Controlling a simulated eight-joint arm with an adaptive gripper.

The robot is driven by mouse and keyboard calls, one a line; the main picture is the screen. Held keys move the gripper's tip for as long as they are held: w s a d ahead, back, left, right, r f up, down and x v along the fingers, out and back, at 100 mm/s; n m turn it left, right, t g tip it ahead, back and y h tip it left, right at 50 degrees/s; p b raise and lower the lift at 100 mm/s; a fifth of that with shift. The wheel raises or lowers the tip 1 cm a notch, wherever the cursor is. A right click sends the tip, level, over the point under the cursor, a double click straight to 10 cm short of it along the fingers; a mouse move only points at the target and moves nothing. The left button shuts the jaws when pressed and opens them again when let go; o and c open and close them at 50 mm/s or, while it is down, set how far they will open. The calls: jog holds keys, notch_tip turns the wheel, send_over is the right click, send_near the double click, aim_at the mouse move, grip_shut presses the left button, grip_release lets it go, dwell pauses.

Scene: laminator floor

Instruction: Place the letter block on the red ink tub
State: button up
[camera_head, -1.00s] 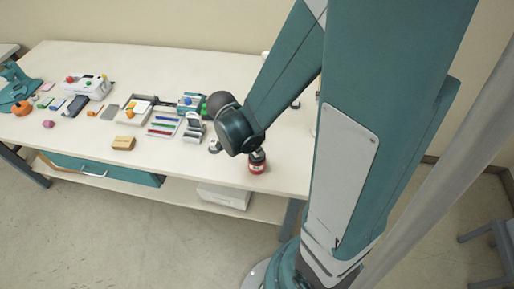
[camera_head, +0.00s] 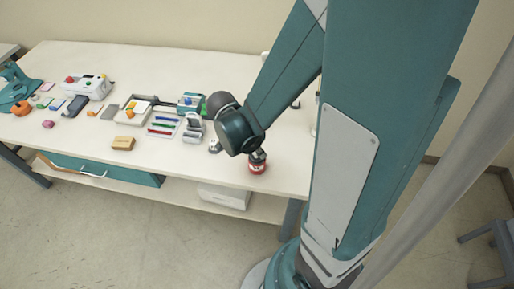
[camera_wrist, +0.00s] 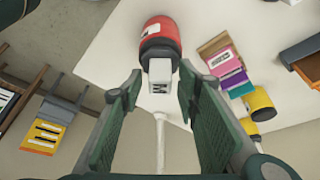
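The red ink tub (camera_head: 258,168) stands upright near the front right edge of the table. In the wrist view it shows as a red body (camera_wrist: 160,30) with a dark lid. The letter block (camera_wrist: 160,84), white with a dark letter like an M, appears to sit on that lid. My gripper (camera_wrist: 159,84) is open, with one green finger on each side of the block and a visible gap on both sides. In the head view my gripper (camera_head: 257,156) is right above the tub, and the block cannot be made out there.
To the left on the table are a pen tray (camera_head: 163,125), a cardboard-brown box (camera_head: 123,143), and a white device (camera_head: 90,86). The wrist view shows colored pads (camera_wrist: 226,68) and yellow bottles (camera_wrist: 258,104) on the right. The table front around the tub is clear.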

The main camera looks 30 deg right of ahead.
jog(key=p+v, duration=0.1)
jog(key=v, duration=1.1)
dwell(0.4)
jog(key=shift+r, duration=0.1)
dwell(0.5)
jog(key=s+a+r+n+t+y, duration=0.1)
jog(key=a+r+n+t+y, duration=0.1)
jog(key=r+n, duration=0.4)
jog(key=s+a+r+n+t+y, duration=0.2)
jog(key=a+r+n+t, duration=0.3)
jog(key=n, duration=0.7)
jog(key=shift+s+a+r, duration=0.25)
jog(key=shift+s+r, duration=0.05)
jog(key=shift+r, duration=0.95)
